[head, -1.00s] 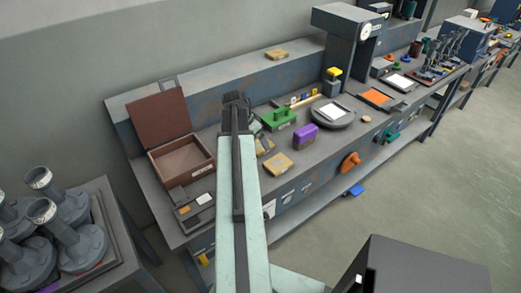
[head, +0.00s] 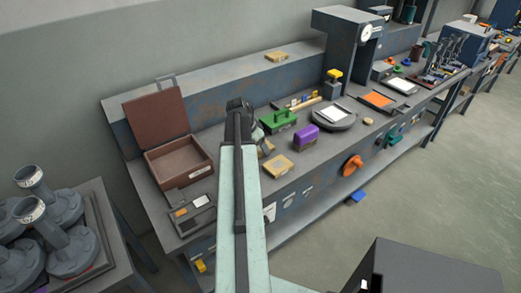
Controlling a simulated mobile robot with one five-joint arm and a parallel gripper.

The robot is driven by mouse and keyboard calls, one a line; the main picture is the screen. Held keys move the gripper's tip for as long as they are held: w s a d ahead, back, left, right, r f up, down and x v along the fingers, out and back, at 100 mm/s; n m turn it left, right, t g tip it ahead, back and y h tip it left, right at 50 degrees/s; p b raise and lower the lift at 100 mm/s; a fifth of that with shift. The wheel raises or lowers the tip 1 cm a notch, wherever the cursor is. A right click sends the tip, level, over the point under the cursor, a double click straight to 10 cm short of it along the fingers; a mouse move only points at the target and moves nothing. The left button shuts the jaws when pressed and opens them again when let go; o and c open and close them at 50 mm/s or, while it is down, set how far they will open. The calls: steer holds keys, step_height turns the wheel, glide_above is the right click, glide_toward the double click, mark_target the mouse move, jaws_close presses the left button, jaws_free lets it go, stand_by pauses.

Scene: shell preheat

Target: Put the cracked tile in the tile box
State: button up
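A tan square piece (head: 278,166) lies near the bench's front edge. A white square tile (head: 334,114) rests on a round grey plate (head: 345,122). An orange square (head: 379,99) lies in a dark frame farther right. I cannot make out a crack on any of them. My gripper (head: 240,106) is over the bench, right of the box, seen from behind. My arm hides its fingers and anything between them.
A green block (head: 278,120) and a purple block (head: 306,135) stand right of my gripper. A small tray (head: 192,215) lies in front of the box. A tall press (head: 348,50) rises behind the plate.

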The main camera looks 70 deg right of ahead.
mark_target(259, 147)
steer(key=c, duration=1)
step_height(259, 147, up, 10)
steer(key=p, duration=1)
steer(key=shift+r, duration=0.2)
steer(key=shift+c, duration=0.2)
